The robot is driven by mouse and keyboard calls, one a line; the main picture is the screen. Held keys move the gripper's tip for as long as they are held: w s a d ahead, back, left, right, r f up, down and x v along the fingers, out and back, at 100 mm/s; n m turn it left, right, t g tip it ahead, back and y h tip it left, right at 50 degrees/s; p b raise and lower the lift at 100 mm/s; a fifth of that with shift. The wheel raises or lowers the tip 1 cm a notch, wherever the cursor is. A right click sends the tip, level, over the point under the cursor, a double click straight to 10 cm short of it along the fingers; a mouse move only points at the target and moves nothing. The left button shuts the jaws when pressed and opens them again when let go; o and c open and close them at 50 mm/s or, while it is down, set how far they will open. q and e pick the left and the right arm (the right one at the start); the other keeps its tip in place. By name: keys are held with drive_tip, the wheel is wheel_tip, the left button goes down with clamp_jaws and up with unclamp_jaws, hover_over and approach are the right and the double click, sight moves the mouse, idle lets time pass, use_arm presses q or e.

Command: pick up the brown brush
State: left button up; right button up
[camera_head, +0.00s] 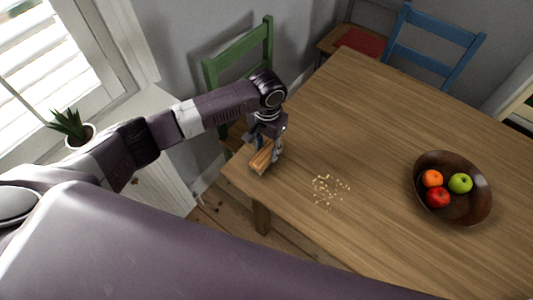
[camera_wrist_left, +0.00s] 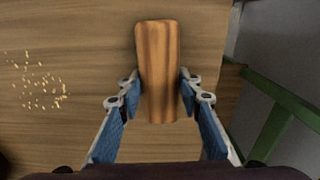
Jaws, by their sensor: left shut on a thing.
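The brown brush (camera_head: 262,157) has a wooden back and is at the left corner of the wooden table. In the left wrist view the brush (camera_wrist_left: 158,62) stands lengthwise between the fingers. My left gripper (camera_head: 266,147) is shut on the brush, with one blue-padded finger at each side of it. The gripper (camera_wrist_left: 160,88) also shows in the wrist view. The underside of the brush is hidden, and I cannot tell whether it touches the tabletop. My right gripper is not in view.
Pale crumbs (camera_head: 328,190) lie scattered on the table (camera_head: 350,130). A dark bowl (camera_head: 424,204) with fruit stands at the right. A green chair (camera_head: 240,46) and a blue chair (camera_head: 431,30) are by the table. The tabletop between crumbs and bowl is clear.

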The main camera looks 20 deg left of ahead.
sight(267, 149)
use_arm(q)
wheel_tip(267, 149, up, 20)
drive_tip(key=shift+r+b, duration=0.1)
drive_tip(key=shift+b, duration=0.3)
drive_tip(key=shift+c, duration=0.2)
